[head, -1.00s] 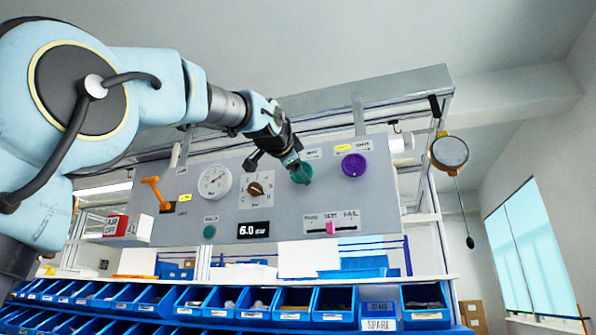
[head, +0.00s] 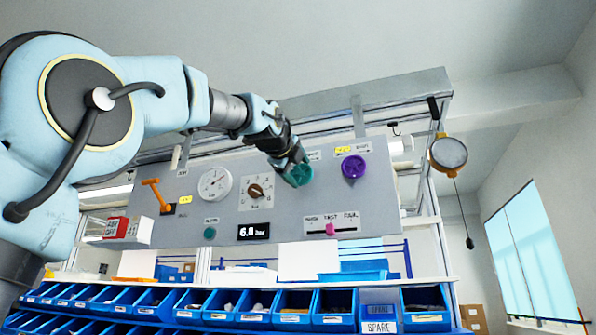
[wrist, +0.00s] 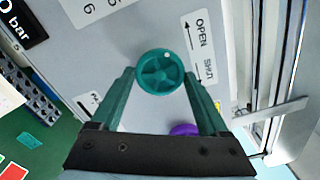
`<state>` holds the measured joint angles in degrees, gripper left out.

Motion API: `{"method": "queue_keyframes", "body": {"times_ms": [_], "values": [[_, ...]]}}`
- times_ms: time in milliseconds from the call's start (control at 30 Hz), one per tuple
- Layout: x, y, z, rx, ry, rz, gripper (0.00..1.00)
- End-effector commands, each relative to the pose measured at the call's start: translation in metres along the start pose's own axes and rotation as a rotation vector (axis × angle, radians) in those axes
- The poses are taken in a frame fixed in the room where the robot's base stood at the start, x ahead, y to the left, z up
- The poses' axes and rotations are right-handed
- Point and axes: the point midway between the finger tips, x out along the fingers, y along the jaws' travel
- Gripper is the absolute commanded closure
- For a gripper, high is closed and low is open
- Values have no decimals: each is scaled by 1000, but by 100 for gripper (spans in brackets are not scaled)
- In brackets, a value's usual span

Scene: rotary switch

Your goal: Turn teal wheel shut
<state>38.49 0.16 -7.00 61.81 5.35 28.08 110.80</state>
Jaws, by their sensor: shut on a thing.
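The teal wheel (head: 300,176) is on the grey panel (head: 225,225), left of a purple knob (head: 353,166). In the wrist view the teal wheel (wrist: 160,72) is round and spoked, with a small pale dot near its upper rim. A label with OPEN and SHUT and an arrow (wrist: 202,48) is to its right. My gripper (wrist: 160,78) is shut on the wheel, with one teal finger at each side of its rim. In the head view my gripper (head: 294,167) reaches the wheel from the upper left and partly hides it.
The panel also holds an orange lever (head: 157,194), a dial gauge (head: 214,184), a brown rotary knob (head: 255,190), a display reading 6.0 (head: 254,231) and a pink slider (head: 330,229). Blue bins (head: 245,305) line the shelf below. The purple knob (wrist: 184,129) is close to my right finger.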

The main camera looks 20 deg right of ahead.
Motion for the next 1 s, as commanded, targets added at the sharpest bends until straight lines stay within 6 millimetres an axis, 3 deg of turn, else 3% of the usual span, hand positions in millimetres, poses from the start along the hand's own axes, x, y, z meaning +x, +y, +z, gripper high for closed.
{"method": "queue_keyframes", "body": {"times_ms": [600,1000], "values": [[0,2,-1,577,3,2,77],[1,2,-1,851,4,3,77]]}}
